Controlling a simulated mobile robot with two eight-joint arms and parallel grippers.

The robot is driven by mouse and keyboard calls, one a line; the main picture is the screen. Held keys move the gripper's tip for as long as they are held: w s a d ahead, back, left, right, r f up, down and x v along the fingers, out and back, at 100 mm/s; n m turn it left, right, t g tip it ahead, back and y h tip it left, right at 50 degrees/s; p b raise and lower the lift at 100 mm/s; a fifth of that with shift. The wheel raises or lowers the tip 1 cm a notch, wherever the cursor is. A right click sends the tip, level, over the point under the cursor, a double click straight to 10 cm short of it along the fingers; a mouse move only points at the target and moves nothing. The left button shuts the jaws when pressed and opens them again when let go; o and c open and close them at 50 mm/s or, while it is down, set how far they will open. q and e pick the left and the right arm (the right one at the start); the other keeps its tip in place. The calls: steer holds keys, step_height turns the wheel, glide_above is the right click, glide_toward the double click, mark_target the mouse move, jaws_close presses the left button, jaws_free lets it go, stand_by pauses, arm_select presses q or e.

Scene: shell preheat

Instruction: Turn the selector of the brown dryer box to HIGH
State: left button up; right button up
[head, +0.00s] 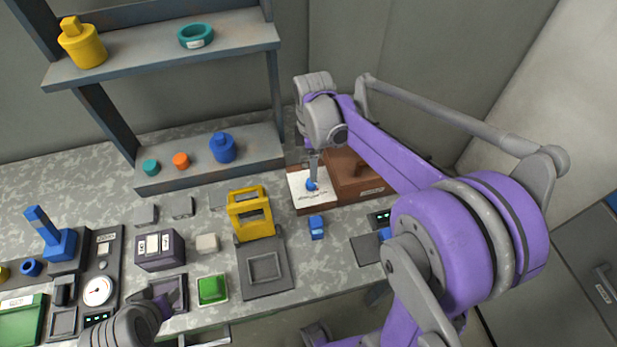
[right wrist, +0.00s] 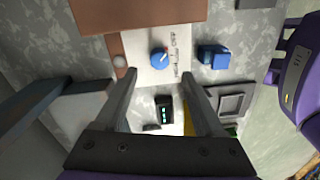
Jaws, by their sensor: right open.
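The brown dryer box (head: 361,182) stands on the bench right of centre, with a white panel (head: 325,201) on its left part. The selector is a round blue knob (head: 311,185) on that panel. In the right wrist view the knob (right wrist: 159,61) has a light pointer mark towards the upper right; the printed words beside it are too small to read surely. My right gripper (head: 314,166) is open above the panel, its fingers apart on either side of the knob in the wrist view; contact cannot be told. My left arm shows at the lower left, with its fingers indistinct.
A blue block (head: 316,227) lies just in front of the box. A yellow frame-shaped thing (head: 251,214) stands to its left, behind a grey square tray (head: 282,281). A shelf (head: 215,174) rises at the back left. A small display (head: 380,218) sits right of the block.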

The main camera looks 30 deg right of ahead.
step_height(320, 180, down, 7)
steer(key=shift+s+a+r, duration=0.1)
steer(key=shift+a, duration=0.05)
jaws_close()
stand_by(0.5)
